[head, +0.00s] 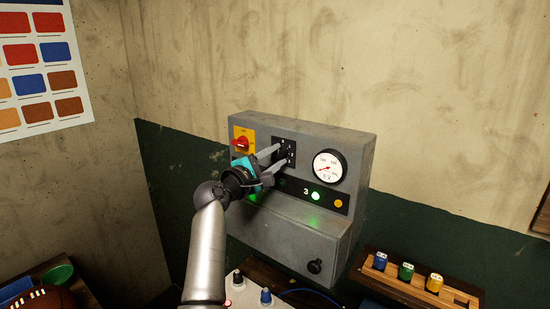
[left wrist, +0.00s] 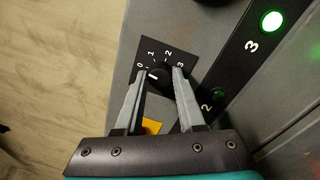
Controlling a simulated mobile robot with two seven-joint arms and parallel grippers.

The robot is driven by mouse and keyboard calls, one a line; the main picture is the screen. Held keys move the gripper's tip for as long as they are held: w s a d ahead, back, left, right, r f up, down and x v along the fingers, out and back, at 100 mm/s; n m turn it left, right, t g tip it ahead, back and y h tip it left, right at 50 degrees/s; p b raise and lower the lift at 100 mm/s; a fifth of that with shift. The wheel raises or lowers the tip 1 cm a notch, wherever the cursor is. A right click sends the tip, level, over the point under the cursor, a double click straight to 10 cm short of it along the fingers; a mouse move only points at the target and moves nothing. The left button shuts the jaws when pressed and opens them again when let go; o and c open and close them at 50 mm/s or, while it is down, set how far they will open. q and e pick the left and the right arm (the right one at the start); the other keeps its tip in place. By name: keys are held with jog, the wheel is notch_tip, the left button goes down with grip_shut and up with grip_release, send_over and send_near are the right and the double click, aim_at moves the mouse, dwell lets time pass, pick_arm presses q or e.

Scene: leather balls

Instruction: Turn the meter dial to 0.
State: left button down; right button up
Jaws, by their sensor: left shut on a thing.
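The meter dial is a black knob (left wrist: 161,80) on a dark plate marked 0 to 3, on the front of a grey panel box (head: 300,235). In the left wrist view its white mark points up-left, toward the 0. My left gripper (head: 280,158) reaches the dial plate in the head view, and its fingers hide part of it. In the left wrist view the same gripper (left wrist: 158,82) has one finger on each side of the knob, shut on it. My right gripper is not in view.
A round gauge (head: 327,166) with a red needle is right of the dial. A red switch (head: 241,143) on a yellow plate is left of it. Lamp 3 (left wrist: 272,21) glows green. A wooden rack (head: 405,286) holding blue, green and yellow pieces stands lower right.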

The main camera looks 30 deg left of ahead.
pick_arm(q)
jog(key=shift+n, duration=1)
jog(key=c, duration=0.5)
grip_release()
jog(key=s+b, duration=0.1)
jog(key=s, duration=0.9)
jog(key=s+b, duration=0.1)
jog(key=s, duration=0.4)
jog(key=shift+s+a+f+b, duration=0.15)
jog(key=shift+a+f+b, duration=0.05)
jog(key=shift+f+b, duration=0.15)
